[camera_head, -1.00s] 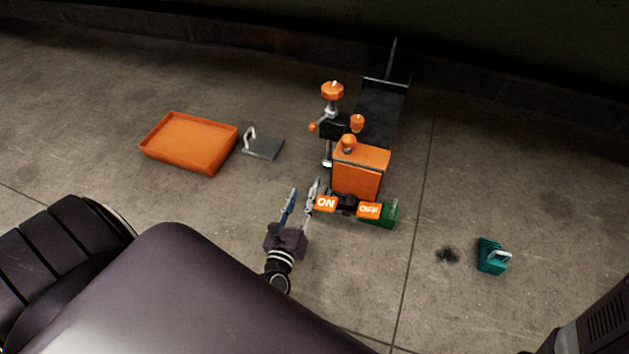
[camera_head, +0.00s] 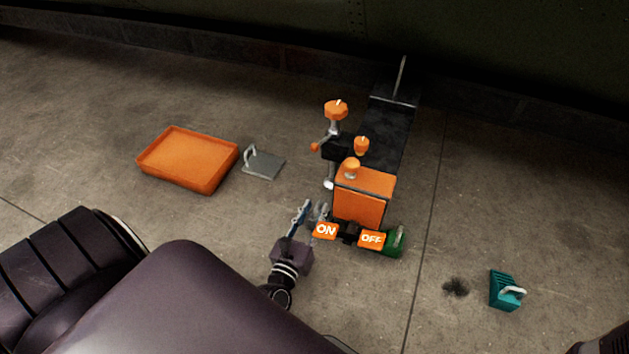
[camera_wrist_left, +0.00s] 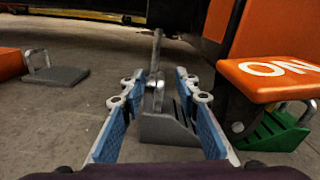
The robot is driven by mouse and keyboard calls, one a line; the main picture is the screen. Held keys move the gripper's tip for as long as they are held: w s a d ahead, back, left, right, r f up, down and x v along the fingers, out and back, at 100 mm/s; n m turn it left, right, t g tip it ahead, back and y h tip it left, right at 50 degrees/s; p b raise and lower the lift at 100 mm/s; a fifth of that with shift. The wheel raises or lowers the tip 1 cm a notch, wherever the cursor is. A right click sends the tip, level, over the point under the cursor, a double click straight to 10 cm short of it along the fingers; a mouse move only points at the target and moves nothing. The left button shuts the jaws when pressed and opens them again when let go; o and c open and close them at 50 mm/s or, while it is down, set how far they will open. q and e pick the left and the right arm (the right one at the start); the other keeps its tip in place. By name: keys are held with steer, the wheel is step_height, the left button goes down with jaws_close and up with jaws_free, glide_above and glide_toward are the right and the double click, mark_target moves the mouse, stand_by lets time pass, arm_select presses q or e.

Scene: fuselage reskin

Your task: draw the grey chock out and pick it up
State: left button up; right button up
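The grey chock (camera_wrist_left: 170,128), a ribbed wedge with an upright metal handle (camera_wrist_left: 157,85), sits on the floor ahead in the left wrist view. My left gripper (camera_wrist_left: 157,76) is open, with its blue-padded fingers on either side of the handle and a gap showing on both sides. In the head view my left gripper (camera_head: 311,211) is low beside the orange ON pedal (camera_head: 325,230), and the fingers and pedal largely hide the chock there. My right gripper is not in view.
An orange-and-black machine (camera_head: 362,200) with an OFF pedal (camera_head: 371,239) stands close right. A green chock (camera_head: 393,243) is beside that pedal. A flat grey plate with a handle (camera_head: 264,164) and orange tray (camera_head: 187,160) lie left. A teal chock (camera_head: 502,290) lies on open floor at right.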

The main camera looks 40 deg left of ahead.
arm_select(q)
steer(key=b+x, duration=0.3)
steer(key=x, duration=0.3)
steer(key=shift+w+f, duration=0.1)
steer(key=shift+w, duration=0.2)
steer(key=shift+w+a+b, duration=0.2)
steer(key=shift+w+b, duration=0.1)
steer(key=shift+w, duration=0.25)
steer(key=shift+c, duration=0.4)
jaws_close()
